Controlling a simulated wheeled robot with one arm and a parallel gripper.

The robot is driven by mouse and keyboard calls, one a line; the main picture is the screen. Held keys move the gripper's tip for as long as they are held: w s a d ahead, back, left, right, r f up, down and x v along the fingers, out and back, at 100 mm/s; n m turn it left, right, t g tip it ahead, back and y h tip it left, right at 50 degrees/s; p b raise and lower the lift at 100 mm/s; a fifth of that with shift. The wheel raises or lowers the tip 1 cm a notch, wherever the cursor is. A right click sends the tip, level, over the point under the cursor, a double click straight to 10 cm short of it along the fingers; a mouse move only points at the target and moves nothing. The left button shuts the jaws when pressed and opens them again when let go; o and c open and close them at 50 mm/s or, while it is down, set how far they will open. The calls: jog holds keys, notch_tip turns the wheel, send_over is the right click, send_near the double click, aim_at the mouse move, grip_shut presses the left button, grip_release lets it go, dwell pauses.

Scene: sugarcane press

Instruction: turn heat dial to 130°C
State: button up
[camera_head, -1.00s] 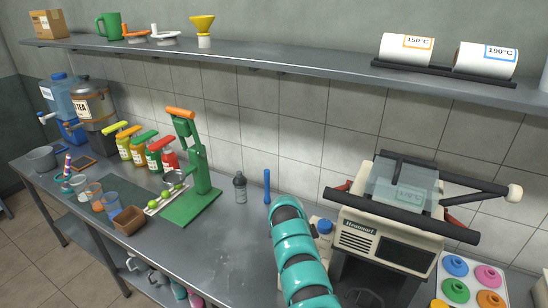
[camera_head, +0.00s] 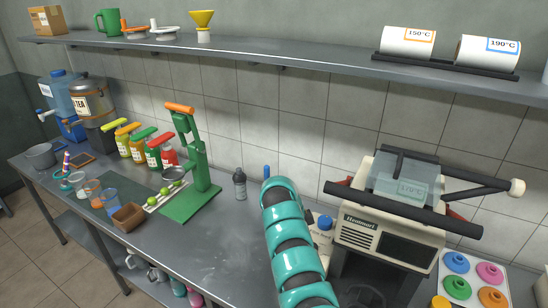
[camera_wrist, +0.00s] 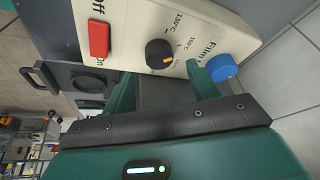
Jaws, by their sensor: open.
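The heat dial (camera_wrist: 159,53) is a black round knob with a yellow-orange mark, on the cream panel (camera_wrist: 240,25) in the wrist view. The mark points toward the lower right of that picture. Printed temperatures, including 130°C and 150°C, stand beside it. My gripper (camera_wrist: 162,70) is open; its two green fingers lie on either side of the dial's line, with the dial at or just beyond the tips. I cannot tell whether they touch it. In the head view, the sealing machine (camera_head: 385,230) stands at right; my arm hides the dial and gripper.
A blue knob (camera_wrist: 221,67) sits close to the right finger. A red on/off switch (camera_wrist: 98,38) is left of the dial. A dark bottle (camera_head: 240,184) and the green press (camera_head: 196,170) stand left of my arm. Coloured lids (camera_head: 456,262) lie right of the machine.

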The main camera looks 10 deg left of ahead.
jog(key=b+v, duration=0.3)
jog(key=v, duration=0.9)
jog(key=w+a+r+n+t+y, duration=0.3)
jog(key=w+a+r+n+t, duration=0.4)
jog(key=w+r, duration=0.4)
jog(key=shift+w+a+t+y, duration=0.3)
jog(key=shift+w+t+y, duration=0.1)
jog(key=shift+w+t, duration=0.3)
